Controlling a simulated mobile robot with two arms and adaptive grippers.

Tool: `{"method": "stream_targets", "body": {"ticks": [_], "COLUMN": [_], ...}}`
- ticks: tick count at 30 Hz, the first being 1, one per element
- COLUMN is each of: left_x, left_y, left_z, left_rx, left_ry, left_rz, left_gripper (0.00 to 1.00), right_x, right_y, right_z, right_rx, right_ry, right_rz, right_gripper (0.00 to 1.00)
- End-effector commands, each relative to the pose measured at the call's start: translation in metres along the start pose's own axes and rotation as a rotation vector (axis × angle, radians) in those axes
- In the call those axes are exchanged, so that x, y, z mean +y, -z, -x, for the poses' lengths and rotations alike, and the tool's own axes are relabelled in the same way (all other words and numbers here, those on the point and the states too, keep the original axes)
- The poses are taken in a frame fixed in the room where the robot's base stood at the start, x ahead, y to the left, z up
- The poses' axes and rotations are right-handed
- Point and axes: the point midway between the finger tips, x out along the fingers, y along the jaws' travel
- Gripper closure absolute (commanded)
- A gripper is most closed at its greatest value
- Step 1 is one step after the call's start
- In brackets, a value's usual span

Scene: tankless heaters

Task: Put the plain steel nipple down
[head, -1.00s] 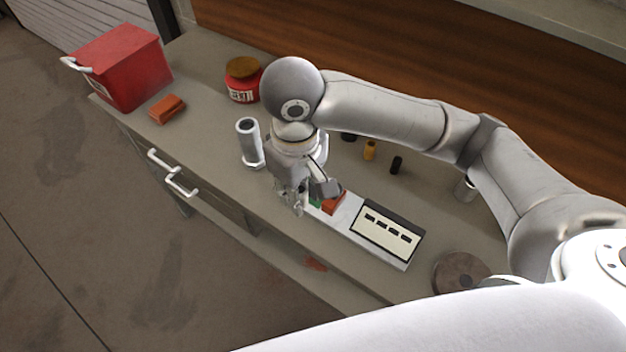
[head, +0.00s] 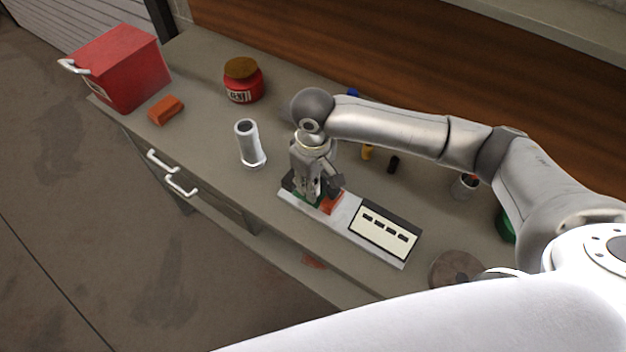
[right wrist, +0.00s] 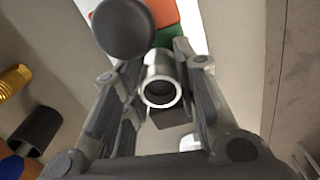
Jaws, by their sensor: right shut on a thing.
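My right gripper (head: 312,194) is over the left end of a pale board (head: 348,212), by its green and orange blocks. In the right wrist view, my right gripper (right wrist: 158,100) is shut on the plain steel nipple (right wrist: 160,72), a short bright metal tube with its open end towards the camera. The green block (right wrist: 168,40) and the orange block (right wrist: 163,12) show just beyond the nipple. The gripper mostly hides the nipple in the head view. I cannot tell whether the nipple touches the board. My left gripper is not in view.
A steel pipe with a flanged foot (head: 248,146) stands left of my right gripper. A red-labelled jar (head: 243,82), an orange block (head: 166,110) and a red bin (head: 125,70) are further left. Small yellow (head: 367,153) and black (head: 393,164) parts stand behind the board.

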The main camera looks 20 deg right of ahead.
Motion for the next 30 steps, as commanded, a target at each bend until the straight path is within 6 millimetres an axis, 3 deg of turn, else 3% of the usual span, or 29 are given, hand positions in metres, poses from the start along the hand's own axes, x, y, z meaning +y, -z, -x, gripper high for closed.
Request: {"method": "stream_targets", "body": {"ticks": [7,8,13,23,30], "left_x": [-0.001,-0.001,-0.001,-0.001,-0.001], "left_y": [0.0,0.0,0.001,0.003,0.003], "left_z": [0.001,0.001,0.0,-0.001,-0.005], "left_rx": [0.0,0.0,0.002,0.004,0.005], "left_ry": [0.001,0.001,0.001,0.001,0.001], "left_rz": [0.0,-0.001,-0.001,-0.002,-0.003], "left_gripper": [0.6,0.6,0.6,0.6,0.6], "right_x": [-0.001,-0.001,-0.001,0.0,-0.001], "right_y": [0.0,0.0,0.0,0.0,0.002], "right_z": [-0.002,-0.003,-0.002,-0.001,0.033], "right_rx": [0.0,0.0,0.0,0.001,0.006], "right_ry": [0.001,0.001,0.0,0.0,0.0], "right_rz": [0.0,0.0,0.0,0.0,0.001], "right_gripper": [1.0,0.71,0.51,0.51,0.51]}}
